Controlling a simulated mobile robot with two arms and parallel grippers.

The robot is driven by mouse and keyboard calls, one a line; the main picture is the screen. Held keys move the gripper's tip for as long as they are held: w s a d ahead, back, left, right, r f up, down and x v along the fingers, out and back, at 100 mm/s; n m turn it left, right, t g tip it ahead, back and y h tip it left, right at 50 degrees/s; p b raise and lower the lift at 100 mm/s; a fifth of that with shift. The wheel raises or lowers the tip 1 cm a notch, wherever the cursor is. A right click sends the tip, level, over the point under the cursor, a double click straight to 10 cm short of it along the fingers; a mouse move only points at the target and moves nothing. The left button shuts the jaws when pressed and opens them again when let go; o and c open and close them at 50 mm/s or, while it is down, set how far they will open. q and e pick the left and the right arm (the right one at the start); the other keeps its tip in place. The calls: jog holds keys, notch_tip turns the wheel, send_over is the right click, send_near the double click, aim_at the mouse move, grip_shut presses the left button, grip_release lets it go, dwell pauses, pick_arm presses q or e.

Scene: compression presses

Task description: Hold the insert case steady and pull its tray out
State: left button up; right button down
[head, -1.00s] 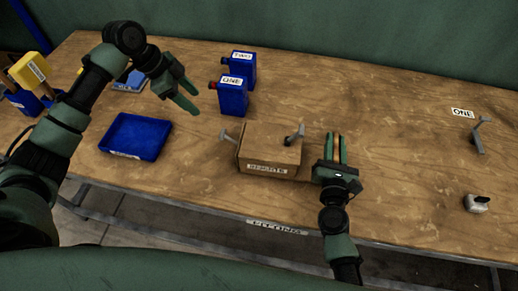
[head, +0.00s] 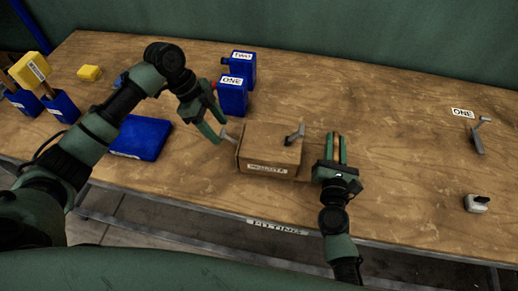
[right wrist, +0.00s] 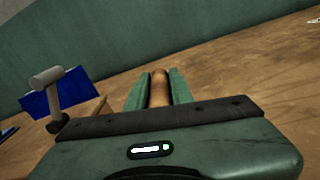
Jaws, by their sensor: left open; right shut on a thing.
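The insert case (head: 268,145) is a brown box with a white label on its front, standing on the table. A grey T-shaped handle (head: 228,134) sticks out at its left end. A grey lever (head: 296,134) stands on its top right. My left gripper (head: 219,133) is open, its fingertips close to the left handle; I cannot tell if they touch. My right gripper (head: 336,148) is to the right of the case, shut on a brown rounded piece, which shows between the fingers in the right wrist view (right wrist: 160,88).
Two blue bottles, labelled ONE (head: 233,95) and TWO (head: 242,68), stand behind the case. A blue tray (head: 142,139) lies left, partly behind my left arm. A grey bracket (head: 478,138) and a small grey-white part (head: 477,204) are far right. Table between is clear.

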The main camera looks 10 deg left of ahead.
aim_at(221, 133)
pick_arm(q)
jog(key=shift+x, duration=1.75)
grip_shut()
